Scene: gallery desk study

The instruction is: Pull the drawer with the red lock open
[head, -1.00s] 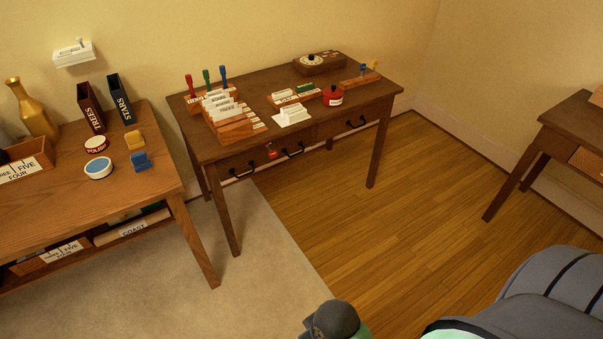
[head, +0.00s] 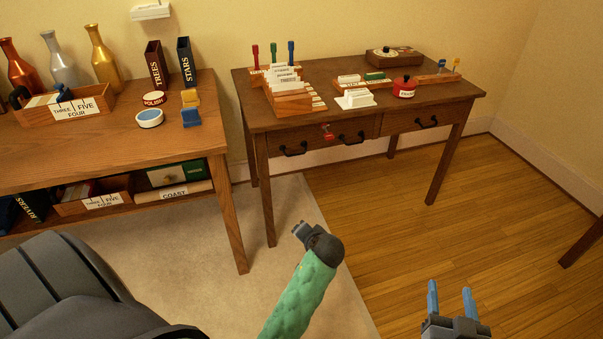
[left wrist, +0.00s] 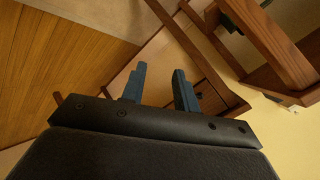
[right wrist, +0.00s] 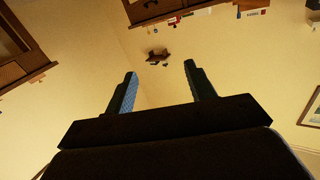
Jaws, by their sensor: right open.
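The wooden desk (head: 350,112) stands against the back wall in the head view. Its left drawer (head: 318,146) has two black handles and a red lock (head: 327,131) between them near the top edge. The drawer front looks flush with the desk. My right gripper (head: 452,290) is open and empty over the floor at the bottom, well in front of the desk. My left gripper (head: 301,230) is above the rug, in front of and below the drawer, apart from it. Its fingers stand apart with nothing between them in the left wrist view (left wrist: 159,84).
A card rack (head: 290,102), a red pot (head: 404,88) and stamps stand on the desk. A second table (head: 110,140) with bottles stands at left. The floor before the desk is clear.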

